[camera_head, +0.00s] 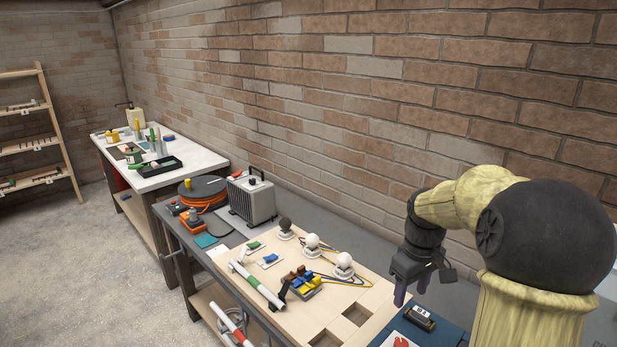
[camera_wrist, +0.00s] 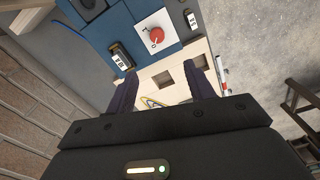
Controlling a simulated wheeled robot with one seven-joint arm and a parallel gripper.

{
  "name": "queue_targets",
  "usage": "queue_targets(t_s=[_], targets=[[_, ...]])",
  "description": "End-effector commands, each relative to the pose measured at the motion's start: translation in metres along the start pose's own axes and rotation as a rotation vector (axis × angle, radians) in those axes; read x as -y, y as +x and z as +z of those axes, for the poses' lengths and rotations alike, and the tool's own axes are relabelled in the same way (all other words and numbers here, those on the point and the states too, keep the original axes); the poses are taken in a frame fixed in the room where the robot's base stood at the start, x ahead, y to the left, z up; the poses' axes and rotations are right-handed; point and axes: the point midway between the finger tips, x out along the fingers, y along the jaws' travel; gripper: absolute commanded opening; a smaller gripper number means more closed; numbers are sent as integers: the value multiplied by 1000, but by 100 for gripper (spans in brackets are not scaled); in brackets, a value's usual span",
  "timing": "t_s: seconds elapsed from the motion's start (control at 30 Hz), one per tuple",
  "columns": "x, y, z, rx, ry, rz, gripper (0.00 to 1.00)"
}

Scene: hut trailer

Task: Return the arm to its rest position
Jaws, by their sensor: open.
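My gripper (camera_head: 413,287) hangs at the right of the workbench in the head view, fingers pointing down, above the board's right end. In the wrist view my gripper (camera_wrist: 165,95) has its two dark purple fingers spread apart with nothing between them. My yellow and black arm is bent and reaches in from the right of the head view. Below the fingers lie the wooden board (camera_head: 312,308) with square recesses and the blue mat (camera_head: 447,329). A small black block with a label (camera_head: 420,317) lies on the mat, near the gripper and apart from it.
Lamp holders (camera_head: 313,243), a metal heater box (camera_head: 251,199) and an orange cable reel (camera_head: 203,191) stand on the bench. A red knob on a white plate (camera_wrist: 156,35) is on the mat. A brick wall (camera_head: 330,100) runs close behind the bench. Open floor (camera_head: 80,260) lies left.

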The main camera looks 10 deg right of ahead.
Motion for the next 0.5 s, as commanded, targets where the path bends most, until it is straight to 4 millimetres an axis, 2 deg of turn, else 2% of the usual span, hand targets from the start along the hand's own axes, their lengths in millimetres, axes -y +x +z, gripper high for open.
queue_targets(t_s=[0.17,0.27,0.5], targets=[[44,15,2,-30,65,28,53],[77,28,11,-65,131,45,53],[145,54,45,-168,309,53,53]])
